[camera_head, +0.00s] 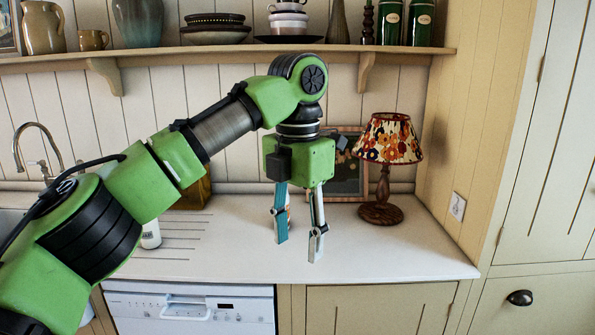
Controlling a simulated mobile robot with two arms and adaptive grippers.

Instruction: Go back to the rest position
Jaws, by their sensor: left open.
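My left arm (220,130) is green and black and comes in from the left. It reaches up and across, then bends down over the white countertop (380,258). My left gripper (299,246) points down with its two fingers apart and nothing between them. It appears above the front part of the counter, left of the lamp. I cannot tell the exact gap to the surface. My right gripper is not in view.
A table lamp (389,140) with a floral shade stands right of the gripper, before a framed picture (350,180). A shelf (400,50) with crockery runs above. A white bottle (151,236) and tap (40,150) are left. A dishwasher (190,307) sits below.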

